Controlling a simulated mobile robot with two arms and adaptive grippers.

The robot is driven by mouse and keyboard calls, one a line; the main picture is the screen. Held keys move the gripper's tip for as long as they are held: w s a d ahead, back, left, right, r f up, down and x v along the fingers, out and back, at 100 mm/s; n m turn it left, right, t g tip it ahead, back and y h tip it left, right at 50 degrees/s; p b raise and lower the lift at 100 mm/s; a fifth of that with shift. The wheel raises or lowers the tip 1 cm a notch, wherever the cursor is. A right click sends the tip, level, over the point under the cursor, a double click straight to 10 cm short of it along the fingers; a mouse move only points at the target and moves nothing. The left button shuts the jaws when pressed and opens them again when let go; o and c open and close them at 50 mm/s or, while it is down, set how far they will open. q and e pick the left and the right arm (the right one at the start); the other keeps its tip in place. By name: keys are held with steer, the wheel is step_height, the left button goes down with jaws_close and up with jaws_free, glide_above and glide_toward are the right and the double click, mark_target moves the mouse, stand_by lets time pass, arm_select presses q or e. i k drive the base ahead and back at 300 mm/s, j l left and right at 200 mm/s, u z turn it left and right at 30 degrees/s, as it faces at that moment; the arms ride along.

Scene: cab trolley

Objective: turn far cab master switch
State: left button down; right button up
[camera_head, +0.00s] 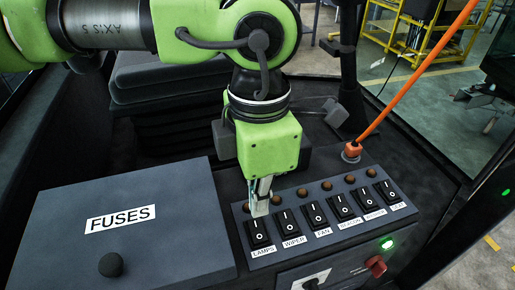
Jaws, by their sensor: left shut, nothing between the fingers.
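My left arm comes in from the upper left, and my left gripper (260,204) points down, shut and empty. Its tips are at the top of the LAMPS rocker switch (257,234); I cannot tell whether they touch it. On the front face below the rocker panel are a red knob (376,265) and a black rotary knob (312,283) on a light plate, cut by the bottom edge. Their labels are too small to read, so I cannot tell which is the master switch. My right gripper is not in view.
The rocker panel (325,238) holds a row of black switches with dull round lamps behind. A green lamp (387,243) glows beside the red knob. A FUSES box lid (150,250) with a black knob lies left. An orange lever (410,85) rises behind the panel.

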mark_target(378, 266)
steer(key=k+l, duration=0.25)
steer(key=k, duration=0.25)
steer(key=k+l, duration=0.2)
steer(key=k, duration=0.25)
steer(key=k+l, duration=0.25)
steer(key=k, duration=0.25)
